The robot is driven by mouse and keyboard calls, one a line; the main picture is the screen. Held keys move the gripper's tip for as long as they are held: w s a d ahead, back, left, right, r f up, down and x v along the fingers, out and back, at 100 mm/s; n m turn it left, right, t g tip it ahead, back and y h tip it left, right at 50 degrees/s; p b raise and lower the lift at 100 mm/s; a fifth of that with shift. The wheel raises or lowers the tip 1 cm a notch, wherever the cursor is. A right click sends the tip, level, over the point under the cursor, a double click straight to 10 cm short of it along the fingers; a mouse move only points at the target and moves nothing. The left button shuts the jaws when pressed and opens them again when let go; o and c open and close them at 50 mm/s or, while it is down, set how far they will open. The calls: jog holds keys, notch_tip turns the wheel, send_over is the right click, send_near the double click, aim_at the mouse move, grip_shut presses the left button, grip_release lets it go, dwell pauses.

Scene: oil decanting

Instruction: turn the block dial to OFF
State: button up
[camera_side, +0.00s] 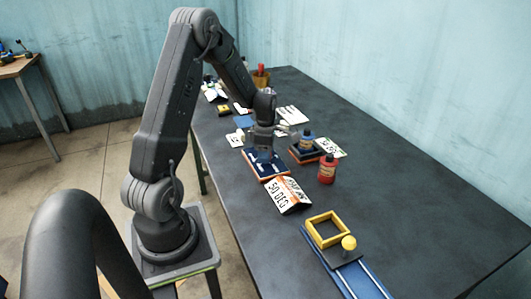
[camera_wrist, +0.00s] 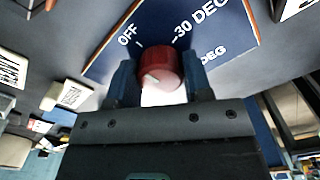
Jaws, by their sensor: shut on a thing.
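The block dial (camera_wrist: 163,68) is a red round knob with a white mark on its lower left side in the wrist view. It sits on a dark blue panel (camera_wrist: 215,20) with an orange edge. White labels read OFF (camera_wrist: 128,35) at the dial's upper left and -30 DEG at its upper right; another ending in DEG is partly hidden. My gripper (camera_wrist: 160,88) is shut on the dial, one finger on each side. In the side view my gripper (camera_side: 263,152) points down at the blue panel (camera_side: 280,172) and hides the dial.
A red bottle (camera_side: 327,170) and a blue bottle (camera_side: 306,139) on a dark block stand right of the panel. A yellow frame (camera_side: 327,229) and blue rail (camera_side: 362,281) lie nearer. The table's right side is clear.

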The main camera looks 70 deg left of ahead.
jog(key=o, duration=0.9)
notch_tip(320, 180, up, 14)
jog(key=shift+f, duration=0.1)
